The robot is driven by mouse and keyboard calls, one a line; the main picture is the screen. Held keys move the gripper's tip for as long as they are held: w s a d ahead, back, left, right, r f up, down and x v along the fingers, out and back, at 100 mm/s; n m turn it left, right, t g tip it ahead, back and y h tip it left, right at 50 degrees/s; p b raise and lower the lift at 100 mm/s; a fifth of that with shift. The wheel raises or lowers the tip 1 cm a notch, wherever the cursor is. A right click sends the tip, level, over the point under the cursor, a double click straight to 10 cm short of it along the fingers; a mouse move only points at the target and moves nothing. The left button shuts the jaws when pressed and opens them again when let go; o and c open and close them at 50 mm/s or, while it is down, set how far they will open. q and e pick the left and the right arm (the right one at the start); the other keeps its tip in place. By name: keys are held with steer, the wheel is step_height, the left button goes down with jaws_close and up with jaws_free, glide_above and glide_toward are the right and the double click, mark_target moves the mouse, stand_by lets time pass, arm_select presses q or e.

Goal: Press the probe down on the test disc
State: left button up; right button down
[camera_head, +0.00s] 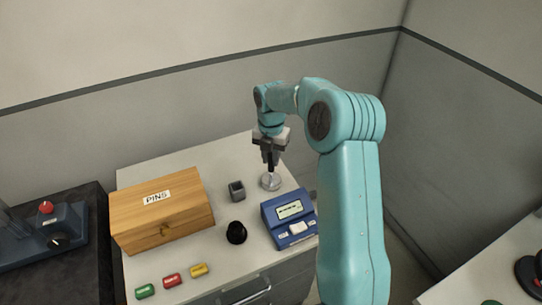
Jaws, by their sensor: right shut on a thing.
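My right gripper (270,148) points down over the back right of the light table and is shut on the probe (270,163), a thin dark rod held upright. The test disc (270,183), a small silvery round plate, lies directly below the probe. The probe's tip reaches down to the disc or very near it; I cannot tell whether they touch. My left gripper is out of view.
A blue meter (289,217) stands just in front of the disc. A grey holder (237,191), a black knob (236,233) and a wooden PINS box (162,208) stand to the left. Green (145,292), red (172,281) and yellow (199,270) pieces lie in front.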

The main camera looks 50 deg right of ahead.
steer(key=shift+f, duration=0.35)
stand_by(1.1)
step_height(320, 180, up, 7)
steer(key=p, duration=0.5)
steer(key=shift+p, duration=0.3)
steer(key=shift+s, duration=0.1)
stand_by(1.2)
